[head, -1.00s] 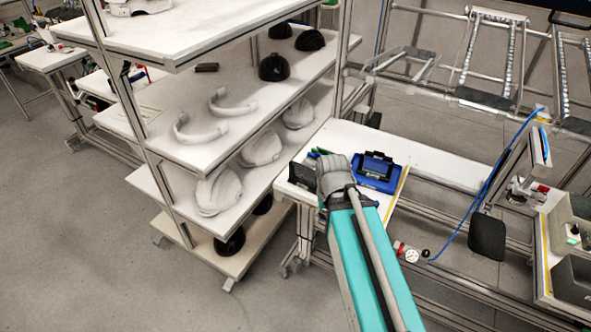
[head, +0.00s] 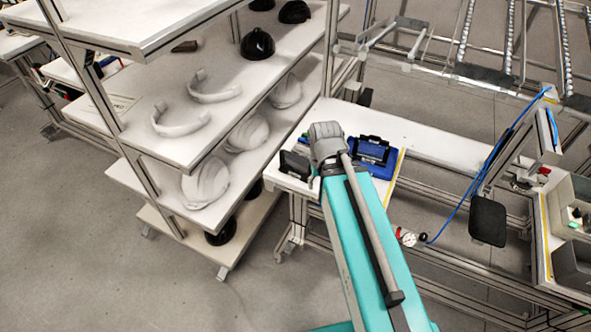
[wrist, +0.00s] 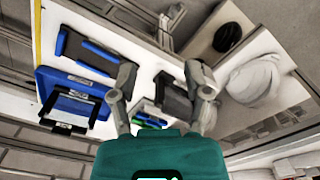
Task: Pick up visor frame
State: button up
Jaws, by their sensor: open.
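Two white curved bands, which look like the visor frames, lie on a middle shelf in the head view. The nearer visor frame (head: 180,130) is close to the shelf's front corner, and the farther one (head: 214,97) lies behind it. My gripper shows in the wrist view (wrist: 160,88) with its two grey fingers spread apart and nothing between them. It is over the workbench, to the right of the shelf and apart from both frames. In the head view my own arm hides its fingers.
The shelf rack (head: 120,170) holds white helmet shells (head: 206,183) below the frames and a black one (head: 257,43) behind them. A blue tray (head: 374,153) and a black box (head: 295,165) sit on the bench (head: 420,140) near my arm. Rack posts stand at the shelf corners.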

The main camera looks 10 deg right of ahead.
jog(key=shift+w, duration=0.1)
jog(key=w+r+m+p, duration=0.2)
jog(key=w+m, duration=1.4)
jog(key=m, duration=0.9)
jog(key=shift+w+d+m, duration=0.15)
jog(key=shift+d+m, duration=0.05)
jog(key=shift+m, duration=0.2)
notch_tip(320, 180, down, 8)
jog(key=b, duration=0.8)
jog(key=shift+f, duration=0.2)
